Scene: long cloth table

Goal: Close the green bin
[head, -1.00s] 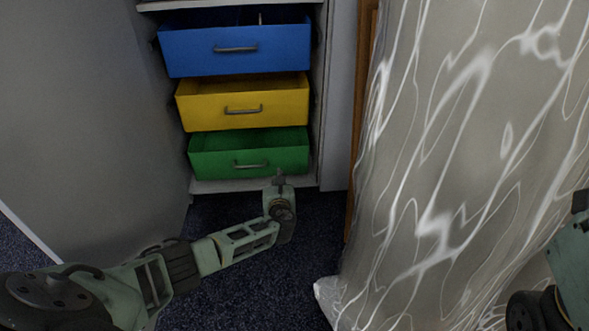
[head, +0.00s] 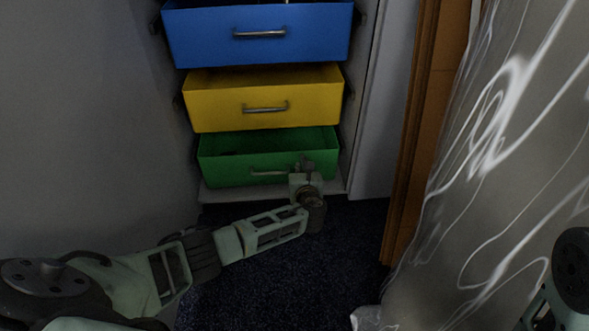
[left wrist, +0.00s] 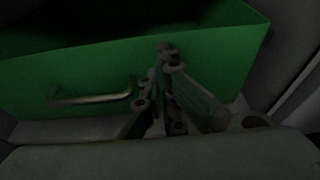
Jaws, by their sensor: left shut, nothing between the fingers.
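The green bin (head: 228,174) is the lowest of three pulled-out drawers in a cabinet and stands open. Its front has a metal handle, and its dark inside shows above the front. My left gripper (head: 303,164) is shut and empty, right in front of the bin's front at the right of the handle. In the left wrist view the fingers (left wrist: 166,54) lie against or very close to the green front (left wrist: 210,66), with the handle (left wrist: 92,96) to their left. I cannot tell whether they touch. Part of my right arm shows at the right edge, its gripper out of view.
The yellow bin (head: 225,107) and the blue bin (head: 200,42) above are also pulled out. A grey wall or panel is at the left. A patterned cloth (head: 500,180) hangs at the right. Dark carpet (head: 262,280) is clear in front.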

